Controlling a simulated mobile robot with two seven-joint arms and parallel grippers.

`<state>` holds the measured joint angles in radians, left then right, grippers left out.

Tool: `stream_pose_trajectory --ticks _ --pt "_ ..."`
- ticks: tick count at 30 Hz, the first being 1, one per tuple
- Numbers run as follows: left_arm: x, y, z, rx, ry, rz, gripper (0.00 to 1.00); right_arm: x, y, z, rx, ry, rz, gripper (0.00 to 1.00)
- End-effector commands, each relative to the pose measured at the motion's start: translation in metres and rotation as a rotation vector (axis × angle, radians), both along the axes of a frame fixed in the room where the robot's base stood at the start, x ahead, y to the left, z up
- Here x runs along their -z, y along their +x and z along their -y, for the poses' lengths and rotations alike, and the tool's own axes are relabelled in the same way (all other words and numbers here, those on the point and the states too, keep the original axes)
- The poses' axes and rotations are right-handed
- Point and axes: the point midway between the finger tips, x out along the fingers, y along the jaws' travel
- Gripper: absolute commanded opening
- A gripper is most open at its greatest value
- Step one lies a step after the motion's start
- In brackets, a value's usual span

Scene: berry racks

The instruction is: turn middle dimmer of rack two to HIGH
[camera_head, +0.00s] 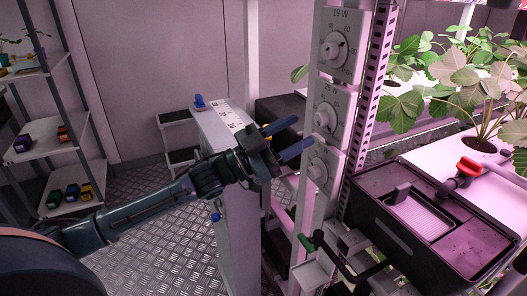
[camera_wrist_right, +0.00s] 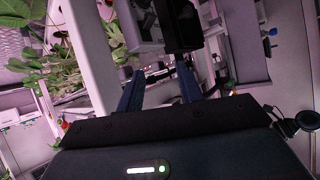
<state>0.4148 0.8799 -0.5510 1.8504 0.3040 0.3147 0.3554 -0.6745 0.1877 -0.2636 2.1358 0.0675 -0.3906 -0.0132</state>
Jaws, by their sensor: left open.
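Three dimmers sit one above another on a grey rack post in the head view. The top dimmer (camera_head: 334,47) has a round white knob under a "19 W" label. The middle dimmer (camera_head: 325,117) has its knob under what looks like "25 W". The bottom dimmer (camera_head: 318,170) is partly behind a fingertip. Knob settings are too small to read surely. My left gripper (camera_head: 290,136) is open and empty, its blue fingers just left of the post, between middle and bottom dimmer height. My right gripper (camera_wrist_right: 158,88) shows only in the right wrist view, fingers apart with nothing visible between them.
A black tank (camera_head: 430,228) with a red-handled valve (camera_head: 469,167) stands right of the post, below leafy plants (camera_head: 480,85). A grey cabinet (camera_head: 216,130) stands behind my left arm. A shelf (camera_head: 43,139) with small coloured items is at far left. Metal floor shows between.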

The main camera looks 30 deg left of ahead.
Motion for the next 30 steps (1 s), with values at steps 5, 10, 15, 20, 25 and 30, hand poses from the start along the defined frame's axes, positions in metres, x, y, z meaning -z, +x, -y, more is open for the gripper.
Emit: stream_pose_trajectory --ticks 5,10,15,20,25,30 --pt "0.02 -0.028 -0.026 0.001 0.005 -0.005 0.48 0.007 0.001 -0.002 0.005 0.022 0.002 0.36" --pt "0.028 -0.046 -0.044 0.001 0.005 -0.002 0.48 0.004 0.004 -0.003 0.018 0.043 0.013 0.36" --pt "0.033 -0.056 -0.055 -0.001 0.003 0.0 0.48 0.003 0.004 -0.004 0.022 0.052 0.014 0.36" --pt "0.033 -0.06 -0.058 0.001 0.002 0.002 0.48 0.004 0.004 -0.004 0.024 0.054 0.011 0.36" --pt "0.033 -0.06 -0.058 0.001 0.002 0.002 0.48 0.005 0.003 -0.003 0.023 0.053 0.01 0.36" --pt "0.033 -0.06 -0.058 0.001 0.002 0.002 0.48 0.006 0.003 -0.003 0.021 0.05 0.008 0.36"
